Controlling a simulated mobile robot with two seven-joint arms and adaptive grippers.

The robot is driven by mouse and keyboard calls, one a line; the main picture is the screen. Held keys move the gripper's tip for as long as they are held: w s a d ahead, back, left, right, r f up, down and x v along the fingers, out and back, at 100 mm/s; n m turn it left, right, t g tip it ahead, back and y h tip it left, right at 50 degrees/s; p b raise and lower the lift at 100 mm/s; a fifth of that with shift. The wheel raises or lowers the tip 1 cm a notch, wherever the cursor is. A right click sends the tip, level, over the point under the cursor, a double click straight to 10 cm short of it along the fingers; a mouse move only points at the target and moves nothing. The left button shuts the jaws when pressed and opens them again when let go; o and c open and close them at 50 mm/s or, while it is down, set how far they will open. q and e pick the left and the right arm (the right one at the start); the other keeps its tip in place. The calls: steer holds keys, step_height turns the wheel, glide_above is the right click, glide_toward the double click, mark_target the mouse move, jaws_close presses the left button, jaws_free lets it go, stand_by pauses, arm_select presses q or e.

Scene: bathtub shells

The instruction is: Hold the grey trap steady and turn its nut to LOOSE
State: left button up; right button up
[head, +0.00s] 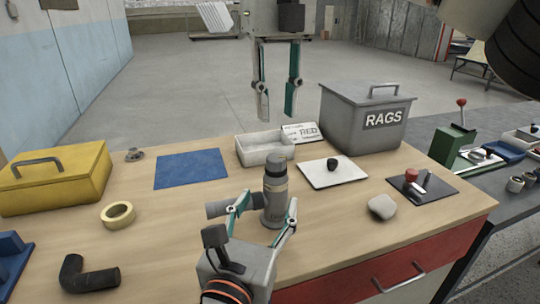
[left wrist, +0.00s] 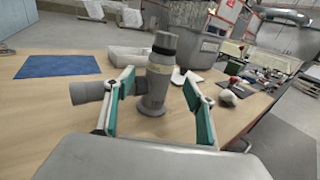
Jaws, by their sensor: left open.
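The grey trap (head: 274,206) stands upright on the wooden bench, with a side pipe (head: 219,208) pointing left. It also shows in the left wrist view (left wrist: 152,98). Its dark top part (head: 275,167), seemingly the nut, has a paler tan band below it; any LOOSE mark is too small to read. My left gripper (head: 266,206) is open, with one finger either side of the trap's body; I cannot tell whether either touches. In the left wrist view my left gripper (left wrist: 157,88) frames the body. My right gripper (head: 278,108) hangs open and empty above the bench's back edge.
A white tray (head: 248,154), blue mat (head: 190,169) and white board (head: 347,177) lie behind the trap. A grey RAGS bin (head: 348,128) stands back right. A stone (head: 382,207) is right; a tape roll (head: 118,215) and black elbow pipe (head: 95,278) are left.

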mark_target(272, 192)
arm_select(q)
steer(key=x, duration=0.6)
steer(key=shift+w, duration=0.4)
